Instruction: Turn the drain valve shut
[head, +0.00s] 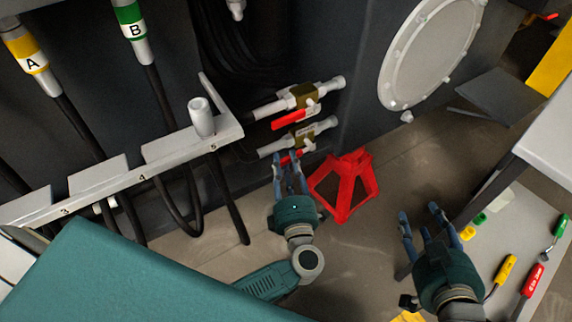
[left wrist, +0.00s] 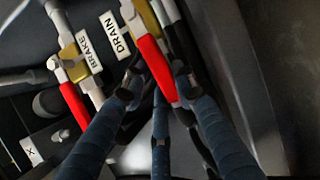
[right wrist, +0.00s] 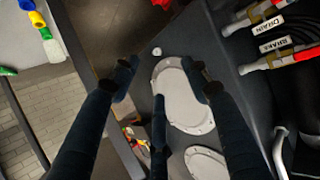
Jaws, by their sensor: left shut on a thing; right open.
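The drain valve (head: 302,140) is the lower of two brass-bodied valves on grey pipes, partly covered by my left fingers in the head view. In the left wrist view its red handle (left wrist: 154,66) runs beside the DRAIN label (left wrist: 115,36), roughly along the pipe. My left gripper (head: 285,164) is shut on this handle, with fingers on both sides (left wrist: 158,92). The handle's end is partly hidden by the fingers. My right gripper (head: 420,218) is open and empty, low over the floor at the right. The DRAIN label also shows in the right wrist view (right wrist: 269,25).
The brake valve's red handle (head: 293,120) is just above and close by. A red stand (head: 345,185) is right beside my left gripper. A grey bracket (head: 130,170) with hoses is at left. A mat (head: 510,240) with tools lies at right.

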